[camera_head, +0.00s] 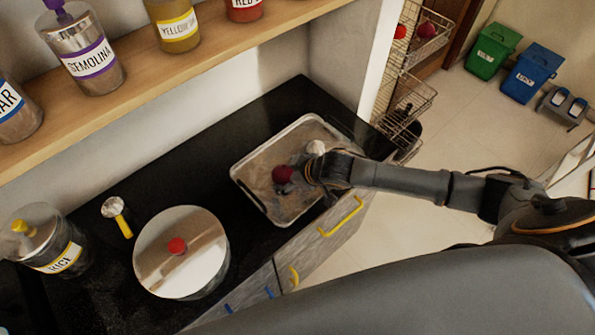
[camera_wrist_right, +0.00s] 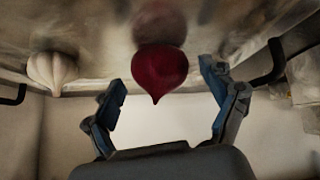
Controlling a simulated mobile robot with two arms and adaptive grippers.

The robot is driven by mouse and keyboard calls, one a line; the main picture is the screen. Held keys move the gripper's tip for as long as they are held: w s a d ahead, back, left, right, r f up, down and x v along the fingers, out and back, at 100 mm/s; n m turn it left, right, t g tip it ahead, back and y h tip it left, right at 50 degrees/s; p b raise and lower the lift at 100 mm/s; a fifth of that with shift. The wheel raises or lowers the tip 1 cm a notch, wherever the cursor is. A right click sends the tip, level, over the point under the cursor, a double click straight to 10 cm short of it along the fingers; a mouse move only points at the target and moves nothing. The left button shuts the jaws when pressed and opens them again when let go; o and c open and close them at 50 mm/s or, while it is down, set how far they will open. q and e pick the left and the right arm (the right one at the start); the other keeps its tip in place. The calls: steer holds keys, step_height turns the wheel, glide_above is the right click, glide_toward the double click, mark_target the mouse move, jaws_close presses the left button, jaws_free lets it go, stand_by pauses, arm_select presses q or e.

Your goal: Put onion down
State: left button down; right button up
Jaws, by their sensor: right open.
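The dark red onion (camera_head: 282,174) rests on the metal tray (camera_head: 262,165) on the black counter. In the right wrist view the onion (camera_wrist_right: 160,72) shows between the two spread blue-padded fingers, with a gap on each side. My right gripper (camera_head: 303,177) is open just to the right of the onion in the head view, and its fingers are partly hard to make out there. My left gripper is not in view.
A white garlic-like bulb (camera_head: 315,147) lies on the tray behind my right gripper. A lidded pot (camera_head: 182,250), a yellow-handled scoop (camera_head: 118,215) and a rice jar (camera_head: 48,240) stand left. A shelf (camera_head: 150,85) with jars runs above. Wire baskets (camera_head: 408,105) stand right.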

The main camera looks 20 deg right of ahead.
steer(key=v, duration=1.1)
steer(key=shift+r+b, duration=0.2)
steer(key=shift+b, duration=0.15)
steer(key=shift+s, duration=0.2)
steer(key=s+a+m, duration=0.1)
steer(key=s+a, duration=0.3)
steer(key=a, duration=0.2)
steer(key=s+d+f+m+g+h, duration=0.2)
steer(key=s+d+m, duration=0.15)
steer(key=s, duration=0.35)
steer(key=s+d+f+m+g+h, duration=0.2)
steer(key=s+d+f, duration=0.1)
steer(key=s+d, duration=0.3)
step_height(320, 180, down, 25)
steer(key=s+a+g, duration=0.1)
steer(key=s+d+f+g, duration=0.1)
steer(key=s+d+f, duration=0.1)
steer(key=s+f, duration=1.5)
steer(key=shift+s+d+f+n+b, duration=0.2)
steer(key=shift+d+f+n+b, duration=0.05)
steer(key=shift+d+n+b, duration=0.15)
